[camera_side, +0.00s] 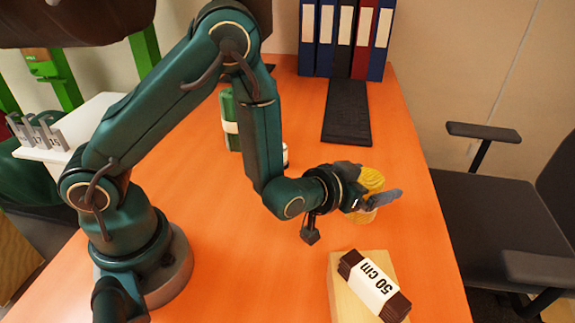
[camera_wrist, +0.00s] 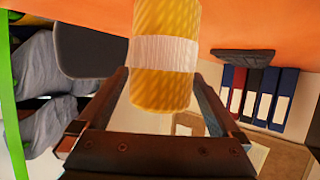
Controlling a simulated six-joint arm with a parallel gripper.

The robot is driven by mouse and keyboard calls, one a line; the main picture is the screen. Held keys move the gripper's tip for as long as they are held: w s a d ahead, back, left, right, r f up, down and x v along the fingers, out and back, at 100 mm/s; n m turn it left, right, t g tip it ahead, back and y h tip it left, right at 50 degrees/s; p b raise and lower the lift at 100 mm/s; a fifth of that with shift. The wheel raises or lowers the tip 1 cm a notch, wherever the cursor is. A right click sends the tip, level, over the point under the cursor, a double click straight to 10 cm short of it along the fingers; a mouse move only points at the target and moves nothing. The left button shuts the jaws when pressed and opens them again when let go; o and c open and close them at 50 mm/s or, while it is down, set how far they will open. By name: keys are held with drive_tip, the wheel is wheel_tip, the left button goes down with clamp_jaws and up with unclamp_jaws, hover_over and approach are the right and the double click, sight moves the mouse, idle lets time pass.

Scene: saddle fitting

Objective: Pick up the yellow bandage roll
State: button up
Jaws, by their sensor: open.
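The yellow bandage roll (camera_side: 370,181) stands on the orange table in the side view, partly hidden behind my gripper (camera_side: 372,196). In the wrist view the yellow roll (camera_wrist: 166,85) has a pale band around its middle and shows between the two fingers of my gripper (camera_wrist: 160,85). The fingers are spread apart, with a gap visible on each side of the roll in that view. I cannot tell whether either finger touches it.
A wooden block (camera_side: 341,293) with a brown bundle labelled 50 cm (camera_side: 374,285) is at the front. A green roll (camera_side: 230,119) stands behind my arm. A chair (camera_side: 500,220) stands right of the table.

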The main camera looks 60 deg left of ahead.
drive_tip(key=shift+x, duration=0.75)
drive_tip(key=c, duration=1.3)
drive_tip(key=shift+r, duration=0.1)
